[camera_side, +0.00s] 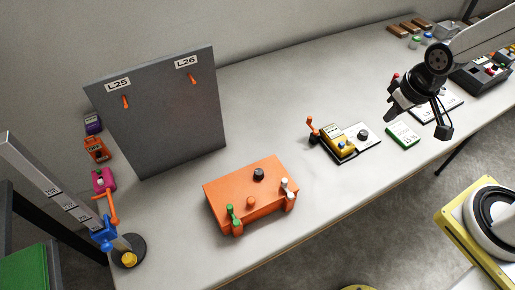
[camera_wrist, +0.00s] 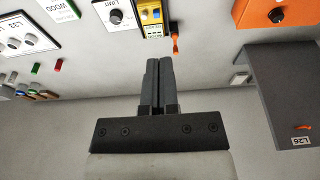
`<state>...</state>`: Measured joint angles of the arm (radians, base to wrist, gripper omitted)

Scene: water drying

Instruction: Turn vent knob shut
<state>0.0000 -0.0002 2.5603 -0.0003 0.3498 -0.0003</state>
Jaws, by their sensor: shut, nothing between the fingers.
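An orange box (camera_side: 228,192) stands on the bench in the side view. It has a black knob (camera_side: 259,174) and a small orange knob (camera_side: 250,201) on top, a green lever (camera_side: 232,214) and a white-topped lever (camera_side: 286,184) at its front. I cannot tell which is the vent knob. The box's edge and its black knob (camera_wrist: 277,15) show at the top right of the wrist view. My gripper (camera_wrist: 158,62) is shut and empty. In the side view my gripper (camera_side: 443,131) hangs at the right, well away from the box.
A yellow device (camera_side: 340,145) with an orange lever (camera_side: 311,126) and a plate with a black knob (camera_side: 363,135) stand mid-bench. A green card (camera_side: 403,134) lies right of them. A grey upright panel (camera_side: 160,115) stands behind the box. Bench between panel and yellow device is clear.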

